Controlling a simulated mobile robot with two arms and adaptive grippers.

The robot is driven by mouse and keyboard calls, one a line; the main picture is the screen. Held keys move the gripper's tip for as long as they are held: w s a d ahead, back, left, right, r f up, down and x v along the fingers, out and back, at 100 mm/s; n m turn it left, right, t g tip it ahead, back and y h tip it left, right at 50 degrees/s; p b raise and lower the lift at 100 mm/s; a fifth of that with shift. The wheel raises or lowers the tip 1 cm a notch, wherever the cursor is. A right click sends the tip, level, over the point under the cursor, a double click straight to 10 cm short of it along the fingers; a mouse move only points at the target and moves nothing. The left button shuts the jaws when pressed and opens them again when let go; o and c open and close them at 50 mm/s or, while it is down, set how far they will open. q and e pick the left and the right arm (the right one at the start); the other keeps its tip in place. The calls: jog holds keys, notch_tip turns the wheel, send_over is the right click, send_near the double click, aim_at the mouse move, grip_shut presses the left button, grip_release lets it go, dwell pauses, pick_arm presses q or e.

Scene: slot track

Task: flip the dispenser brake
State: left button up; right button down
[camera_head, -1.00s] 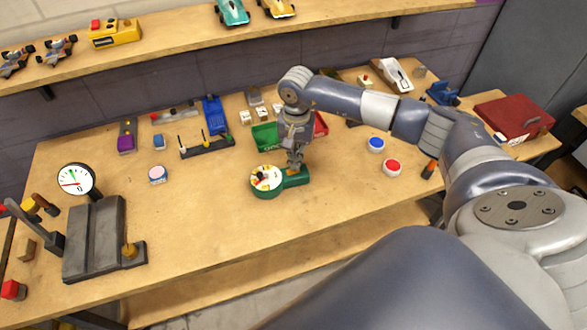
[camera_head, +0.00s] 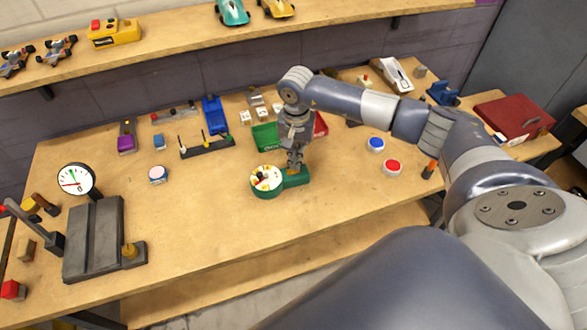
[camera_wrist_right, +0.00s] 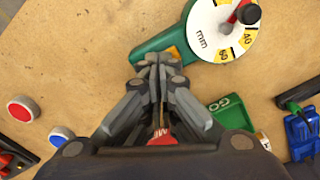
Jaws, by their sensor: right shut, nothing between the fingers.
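A green dispenser (camera_head: 268,190) with a round white and yellow dial lies on the bench; its body also shows in the right wrist view (camera_wrist_right: 178,35). The dial (camera_wrist_right: 215,45) carries "mm" marks, a red pointer and a black knob. A small orange-yellow piece (camera_wrist_right: 174,52) shows on the green arm beside the dial, partly hidden by my fingers; I cannot tell which way it is set. My right gripper (camera_head: 295,167) is shut and empty, with its fingertips (camera_wrist_right: 158,60) right at this arm. I cannot tell whether they touch it. My left gripper is out of view.
A green bin (camera_head: 266,136) stands behind the dispenser. A blue button (camera_head: 375,144) and a red button (camera_head: 392,168) are to the right. A grey press (camera_head: 94,240) with a gauge (camera_head: 76,179) stands at the left. The bench in front of the dispenser is clear.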

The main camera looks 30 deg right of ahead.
jog(key=shift+s+f+b, duration=0.1)
jog(key=shift+f+b, duration=1.35)
jog(key=shift+f, duration=0.05)
dwell(0.7)
jog(key=shift+r, duration=0.2)
jog(key=shift+r+p, duration=0.45)
jog(key=shift+r, duration=0.1)
jog(key=shift+r+p, duration=1.3)
jog(key=shift+r, duration=1.55)
jog(key=shift+a+f, duration=0.1)
